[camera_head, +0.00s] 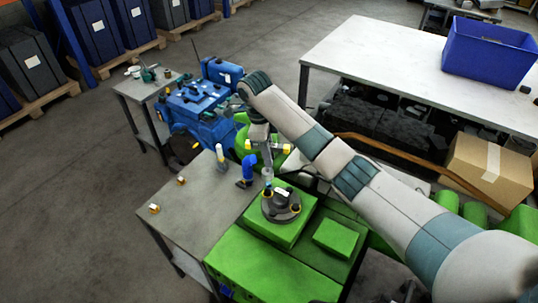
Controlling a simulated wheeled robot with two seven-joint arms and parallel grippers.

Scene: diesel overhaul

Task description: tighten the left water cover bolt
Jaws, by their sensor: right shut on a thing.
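A round dark grey cover (282,206) sits on the green machine block (290,234), with a lighter fitting on top. My right gripper (267,172) points down just above the back left of the cover. It is shut on a small grey tool, mostly hidden by the gripper. I cannot tell whether the tool touches a bolt. My left gripper is not in view.
A grey table (196,211) at the left carries a blue tool (249,169), a white and yellow tool (221,155) and small brass pieces (154,208). A blue engine (205,108) stands behind. A white bench (400,62) holds a blue crate (488,52) at the right.

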